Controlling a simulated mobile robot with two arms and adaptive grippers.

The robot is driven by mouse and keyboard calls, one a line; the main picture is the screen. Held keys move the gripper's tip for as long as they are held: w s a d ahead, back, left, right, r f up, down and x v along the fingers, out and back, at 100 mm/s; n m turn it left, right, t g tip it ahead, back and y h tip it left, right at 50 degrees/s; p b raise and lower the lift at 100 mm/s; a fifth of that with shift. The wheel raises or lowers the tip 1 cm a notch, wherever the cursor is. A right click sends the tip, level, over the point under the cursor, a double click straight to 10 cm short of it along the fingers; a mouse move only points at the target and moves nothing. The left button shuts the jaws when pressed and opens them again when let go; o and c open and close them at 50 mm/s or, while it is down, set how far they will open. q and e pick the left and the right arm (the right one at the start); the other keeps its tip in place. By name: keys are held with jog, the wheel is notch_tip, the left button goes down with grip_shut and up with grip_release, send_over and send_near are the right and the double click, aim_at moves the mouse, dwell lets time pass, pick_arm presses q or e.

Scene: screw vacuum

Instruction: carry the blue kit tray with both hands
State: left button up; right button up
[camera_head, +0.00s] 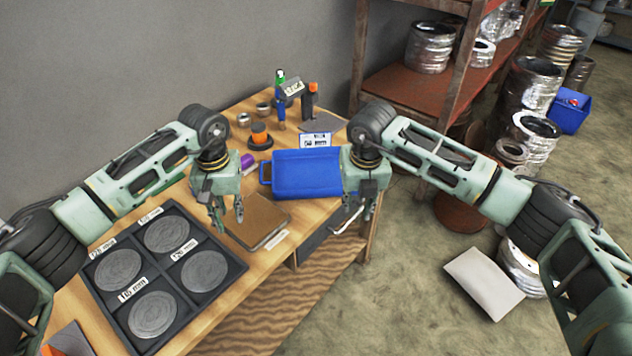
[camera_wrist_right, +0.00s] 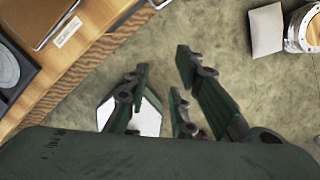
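The blue kit tray (camera_head: 306,174) lies on the wooden table in the head view, with a handle at its left end. My left gripper (camera_head: 228,217) is open and empty, to the left of the tray and above a brown clipboard-like board. My right gripper (camera_head: 355,212) is at the tray's right end, past the table's edge, and my wrist hides that end of the tray. In the right wrist view its fingers (camera_wrist_right: 160,88) are spread with nothing between them, above the floor. Neither gripper touches the tray as far as I can see.
A black tray with round discs (camera_head: 236,268) fills the table's near left. The brown board (camera_head: 257,222) lies in front of the blue tray. A drill-like tool (camera_head: 295,95), small cans and a label card (camera_head: 315,140) stand behind it. A rusty shelf (camera_head: 400,82) rises behind right.

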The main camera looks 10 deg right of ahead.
pick_arm(q)
jog(key=shift+w+d+f, duration=0.15)
jog(key=shift+w+f, duration=0.05)
jog(key=shift+w, duration=0.2)
pick_arm(e)
notch_tip(320, 180, up, 11)
jog(key=shift+d+f, duration=0.2)
jog(key=shift+d, duration=0.1)
pick_arm(q)
jog(key=shift+s, duration=0.1)
pick_arm(e)
jog(key=shift+s, duration=0.15)
